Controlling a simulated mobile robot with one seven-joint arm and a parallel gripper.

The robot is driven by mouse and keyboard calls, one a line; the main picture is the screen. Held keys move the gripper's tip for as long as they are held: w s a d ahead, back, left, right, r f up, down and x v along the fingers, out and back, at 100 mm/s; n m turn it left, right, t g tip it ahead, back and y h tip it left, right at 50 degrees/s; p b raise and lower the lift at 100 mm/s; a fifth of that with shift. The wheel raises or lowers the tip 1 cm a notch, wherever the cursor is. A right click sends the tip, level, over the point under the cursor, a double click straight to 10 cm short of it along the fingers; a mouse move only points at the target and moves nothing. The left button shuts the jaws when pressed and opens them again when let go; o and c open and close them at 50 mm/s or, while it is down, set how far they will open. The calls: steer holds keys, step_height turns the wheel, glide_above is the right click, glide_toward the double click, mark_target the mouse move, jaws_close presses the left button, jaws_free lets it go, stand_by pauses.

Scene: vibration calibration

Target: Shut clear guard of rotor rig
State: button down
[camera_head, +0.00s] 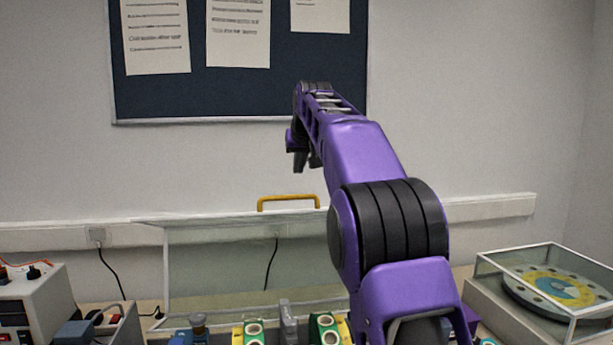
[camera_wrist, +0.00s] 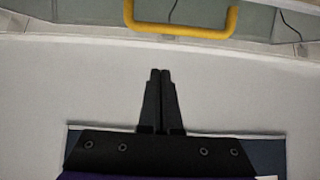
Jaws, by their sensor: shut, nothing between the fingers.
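The clear guard (camera_head: 215,262) of the rotor rig stands raised, its panel about upright behind the rig parts. A yellow handle (camera_head: 288,199) sits on its top edge; the handle also shows at the top of the wrist view (camera_wrist: 182,30). Parts of the rotor rig, green and yellow blocks with round openings (camera_head: 253,333), show at the bottom edge of the head view; the rest is cut off. My gripper (camera_head: 300,168) is above the handle, pointing down and apart from it. In the wrist view its fingers (camera_wrist: 160,72) are together and empty.
A grey instrument box (camera_head: 40,300) stands at left. A clear-topped case with a yellow and blue disc (camera_head: 555,285) stands at right. Behind are a wall, cable trunking (camera_head: 490,208) and a dark notice board (camera_head: 280,75). My arm hides the guard's right part.

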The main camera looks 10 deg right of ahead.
steer(key=p+x, duration=0.1)
steer(key=x, duration=0.8)
steer(key=shift+s+f, duration=0.15)
steer(key=shift+f, duration=0.05)
steer(key=shift+s+f+b, duration=0.15)
steer(key=shift+s+b, duration=1)
steer(key=shift+s, duration=0.7)
steer(key=shift+s, duration=0.15)
